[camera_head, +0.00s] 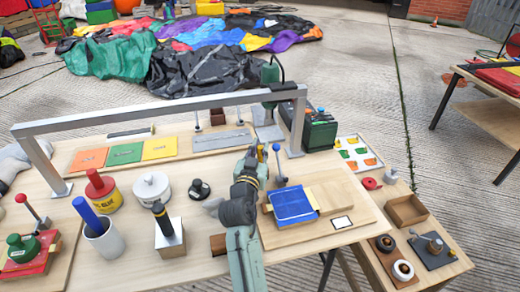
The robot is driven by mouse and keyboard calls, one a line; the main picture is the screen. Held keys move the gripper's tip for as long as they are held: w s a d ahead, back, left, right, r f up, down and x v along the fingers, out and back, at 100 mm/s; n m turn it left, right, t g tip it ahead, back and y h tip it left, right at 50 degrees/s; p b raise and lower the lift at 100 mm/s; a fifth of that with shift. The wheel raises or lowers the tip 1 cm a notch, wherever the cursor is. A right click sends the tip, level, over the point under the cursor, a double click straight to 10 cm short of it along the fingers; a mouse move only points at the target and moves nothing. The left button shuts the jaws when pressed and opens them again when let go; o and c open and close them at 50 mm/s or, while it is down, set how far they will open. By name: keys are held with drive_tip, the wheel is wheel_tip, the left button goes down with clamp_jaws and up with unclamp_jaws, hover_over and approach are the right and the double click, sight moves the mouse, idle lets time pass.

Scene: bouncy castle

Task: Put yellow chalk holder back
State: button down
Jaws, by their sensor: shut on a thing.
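My gripper (248,165) is the dark end of my arm, over the middle of the workbench, just in front of the grey metal bar. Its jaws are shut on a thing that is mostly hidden. A small yellow part (263,179) shows at its right side; I take it for the yellow chalk holder, though its shape is not clear. The holder's resting place cannot be told for sure.
The grey bar (160,115) spans the bench. Blue sandpaper-like block (292,205) and a blue-knobbed lever (279,160) stand close right of my gripper. White cup (105,243), tins (151,188) and a black-knobbed weight (199,189) stand left. A lower side table (440,215) is at right.

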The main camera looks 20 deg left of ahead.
drive_tip(key=shift+f, duration=0.35)
drive_tip(key=shift+f, duration=0.15)
drive_tip(key=c, duration=1.8)
unclamp_jaws()
